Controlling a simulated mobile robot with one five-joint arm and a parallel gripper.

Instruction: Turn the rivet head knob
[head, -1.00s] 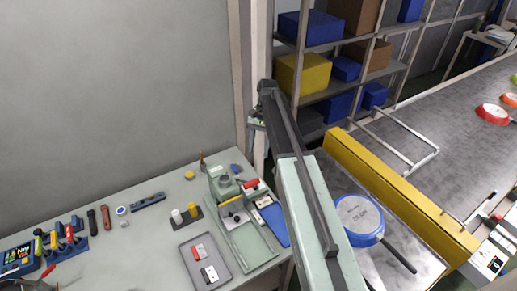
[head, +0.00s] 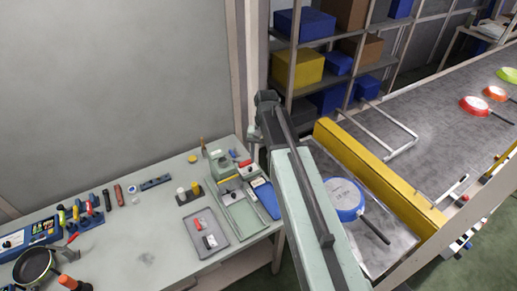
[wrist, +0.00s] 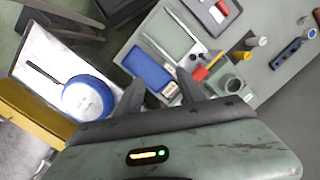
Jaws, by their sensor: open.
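A pale green riveting machine (head: 222,164) stands at the right part of the workbench (head: 150,235). It also shows in the wrist view (wrist: 215,88), with a round part (wrist: 232,84) on its head and a red handle (wrist: 199,74). Which part is the rivet head knob I cannot tell for sure. My gripper (wrist: 159,78) is open and empty, its two dark fingers apart on either side of a blue tray (wrist: 149,69) in the picture. The fingers look clear of the machine. In the head view my gripper cannot be made out.
A grey tray (head: 191,230) with small red and white parts lies in front of the machine. A blue pan (head: 344,213) lies right of my arm, beside a yellow conveyor rail (head: 385,180). A dark pan (head: 34,268) and tools sit at the bench's left. Shelves (head: 330,50) stand behind.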

